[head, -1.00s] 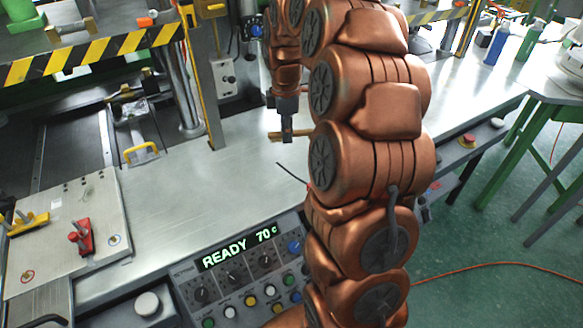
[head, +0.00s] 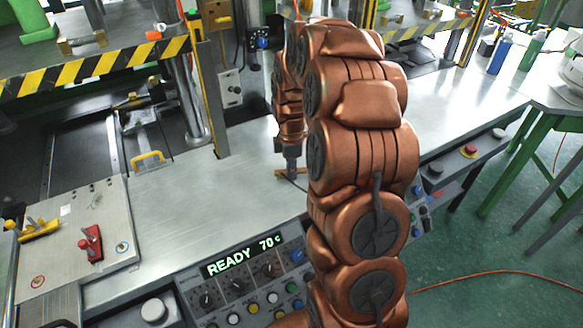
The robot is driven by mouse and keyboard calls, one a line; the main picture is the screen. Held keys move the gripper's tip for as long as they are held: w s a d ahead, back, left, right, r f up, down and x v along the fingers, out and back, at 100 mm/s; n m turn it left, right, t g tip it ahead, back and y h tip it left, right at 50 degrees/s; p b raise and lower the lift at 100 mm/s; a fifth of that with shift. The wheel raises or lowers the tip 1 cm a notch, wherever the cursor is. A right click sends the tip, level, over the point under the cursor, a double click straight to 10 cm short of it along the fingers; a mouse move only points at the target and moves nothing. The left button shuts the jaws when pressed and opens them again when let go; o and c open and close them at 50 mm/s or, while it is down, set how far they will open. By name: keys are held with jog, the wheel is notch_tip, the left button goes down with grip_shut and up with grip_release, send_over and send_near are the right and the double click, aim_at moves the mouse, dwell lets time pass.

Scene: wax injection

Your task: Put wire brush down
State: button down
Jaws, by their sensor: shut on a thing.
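The wire brush (head: 281,172) shows as a small tan wooden bar in the head view, low at the metal worktop (head: 220,192). My gripper (head: 291,170) points down at the end of my copper arm and is shut on the brush. Part of the brush is hidden behind the gripper and arm. I cannot tell whether the brush touches the worktop.
A control panel (head: 245,268) reading READY 70 C is at the front. A plate with red (head: 91,243) and yellow clamps lies at the left. A striped guard bar (head: 100,60) crosses the upper left. The worktop left of the brush is clear.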

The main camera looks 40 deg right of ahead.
jog(key=shift+f, duration=0.15)
jog(key=c, duration=1.1)
grip_release()
